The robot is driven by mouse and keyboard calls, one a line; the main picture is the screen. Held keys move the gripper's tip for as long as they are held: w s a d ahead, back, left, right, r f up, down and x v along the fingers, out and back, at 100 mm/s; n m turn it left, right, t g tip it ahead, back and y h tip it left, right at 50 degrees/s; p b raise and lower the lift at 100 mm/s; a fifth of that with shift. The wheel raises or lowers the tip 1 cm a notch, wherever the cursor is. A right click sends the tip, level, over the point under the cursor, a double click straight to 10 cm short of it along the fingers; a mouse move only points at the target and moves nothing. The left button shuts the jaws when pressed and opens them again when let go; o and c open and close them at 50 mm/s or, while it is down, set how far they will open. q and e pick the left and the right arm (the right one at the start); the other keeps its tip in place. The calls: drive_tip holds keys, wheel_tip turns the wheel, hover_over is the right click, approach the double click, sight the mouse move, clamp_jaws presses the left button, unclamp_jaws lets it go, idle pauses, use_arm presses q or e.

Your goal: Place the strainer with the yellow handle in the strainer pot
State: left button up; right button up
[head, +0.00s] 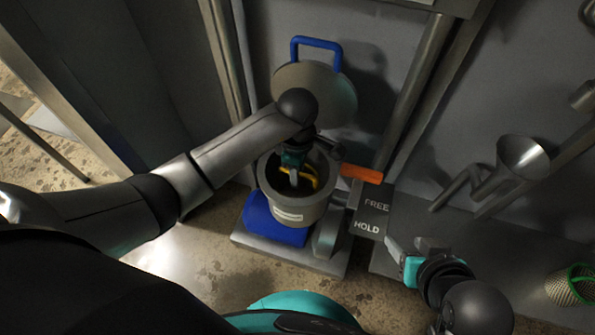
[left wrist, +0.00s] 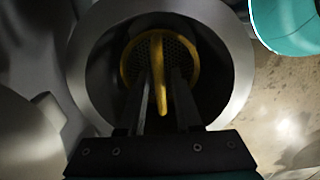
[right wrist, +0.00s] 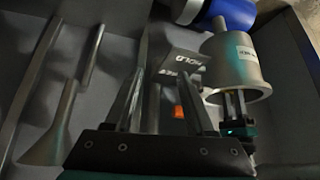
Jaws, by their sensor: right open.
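The strainer with the yellow handle (head: 312,178) is inside the grey strainer pot (head: 297,211). In the left wrist view its yellow handle (left wrist: 157,60) and perforated disc show within the pot's rim (left wrist: 238,70). My left gripper (head: 294,178) reaches down into the pot; in its wrist view the fingers (left wrist: 164,85) stand on either side of the handle. Whether they press on it I cannot tell. My right gripper (head: 415,255) is open and empty, right of the FREE/HOLD plate; its fingers also show in the right wrist view (right wrist: 163,85).
The pot's round lid (head: 335,95) with a blue handle (head: 317,43) stands raised behind. A blue block (head: 270,222), an orange lever (head: 362,174) and the FREE/HOLD plate (head: 373,212) sit around the pot. A metal funnel (head: 522,158) and a green-rimmed basket (head: 572,287) are at right.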

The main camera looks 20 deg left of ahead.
use_arm(q)
drive_tip(key=shift+o, duration=0.5)
drive_tip(key=shift+r+p, duration=0.35)
drive_tip(key=shift+r, duration=0.2)
wheel_tip(320, 180, up, 2)
drive_tip(key=shift+r+p, duration=0.2)
drive_tip(key=shift+p, duration=0.45)
wheel_tip(320, 180, up, 9)
drive_tip(key=p, duration=0.4)
use_arm(e)
drive_tip(key=s+d+f+g+h, duration=0.1)
drive_tip(key=s+d+f+g, duration=0.2)
drive_tip(key=f, duration=0.6)
drive_tip(key=shift+s+g, duration=0.4)
drive_tip(key=shift+s, duration=0.05)
use_arm(q)
drive_tip(key=shift+f, duration=0.15)
use_arm(e)
drive_tip(key=shift+a+f, duration=0.1)
